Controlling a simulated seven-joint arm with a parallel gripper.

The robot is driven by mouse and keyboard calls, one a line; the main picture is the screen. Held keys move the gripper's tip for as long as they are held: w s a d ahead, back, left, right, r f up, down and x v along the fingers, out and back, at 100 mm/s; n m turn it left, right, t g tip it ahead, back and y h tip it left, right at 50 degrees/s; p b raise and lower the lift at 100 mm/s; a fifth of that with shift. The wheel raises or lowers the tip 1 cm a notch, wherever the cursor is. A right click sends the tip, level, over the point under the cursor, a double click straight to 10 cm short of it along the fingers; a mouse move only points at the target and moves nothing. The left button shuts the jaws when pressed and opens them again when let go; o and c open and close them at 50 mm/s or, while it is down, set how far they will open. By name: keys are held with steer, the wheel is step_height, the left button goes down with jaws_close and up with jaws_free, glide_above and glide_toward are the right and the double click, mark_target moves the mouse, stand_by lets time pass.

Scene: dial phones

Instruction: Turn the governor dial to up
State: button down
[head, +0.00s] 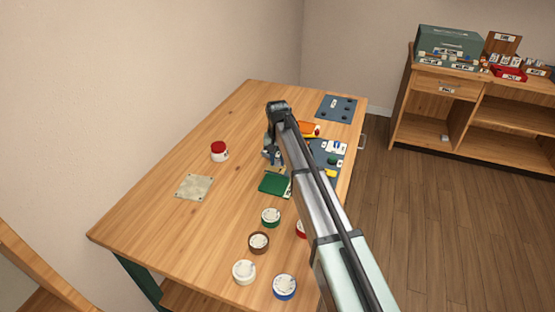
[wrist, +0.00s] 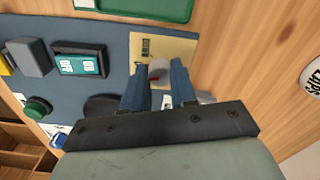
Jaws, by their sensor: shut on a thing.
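A blue-grey panel (head: 326,150) lies on the table and also fills the left of the wrist view (wrist: 105,28). A tan plate (wrist: 180,48) with a small label sits at the panel's edge. A pale round knob (wrist: 158,70) with a red mark shows over this plate, probably the governor dial; its label is too small to read. My gripper (wrist: 157,80) points down with its two blue fingers closed on either side of the knob. The fingers and the gripper body hide much of the knob and its scale. In the head view my gripper (head: 270,152) is partly hidden by my arm.
On the panel are a green rocker switch (wrist: 80,64) and a green button (wrist: 38,107). A green tray (head: 273,184) lies close by. A red-lidded jar (head: 219,151) and several round dial-like pots (head: 258,242) stand on the table. The table's left side is mostly clear.

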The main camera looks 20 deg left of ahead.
mark_target(278, 161)
steer(key=n, duration=0.5)
stand_by(0.5)
steer(key=c, duration=0.9)
jaws_free()
steer(key=shift+r, duration=0.1)
step_height(278, 161, up, 14)
steer(key=shift+f, duration=0.2)
